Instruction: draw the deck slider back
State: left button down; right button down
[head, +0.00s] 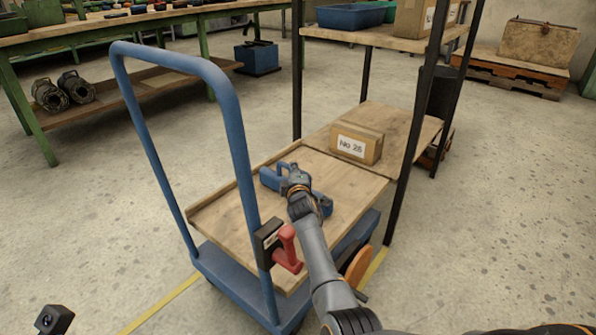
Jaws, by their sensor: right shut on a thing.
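The blue trolley carries a wooden deck (240,222) with a raised lip along its left side. A blue block-like piece, which I take for the deck slider (270,179), lies on the deck near its middle. My right gripper (291,180) reaches in from the lower right and is shut on this blue piece. The gripper and wrist hide part of it. Only a small dark part of what looks like my left arm shows at the bottom left; its fingers are out of view.
The trolley's blue push handle (236,140) rises at the left, with a red lever (287,248) low on its post. A rack shelf (405,142) adjoins the deck's far edge and bears a box labelled "No 25" (356,143). Open floor (500,220) lies right.

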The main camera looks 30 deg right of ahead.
jog(key=shift+s+a, duration=0.25)
jog(key=shift+a, duration=0.35)
jog(key=shift+s+a, duration=0.2)
jog(key=shift+a, duration=0.35)
jog(key=c, duration=1.3)
grip_release()
jog(key=f+v, duration=0.1)
jog(key=v, duration=0.6)
jog(key=shift+s+r, duration=0.25)
jog(key=shift+r, duration=0.2)
jog(key=shift+a, duration=0.1)
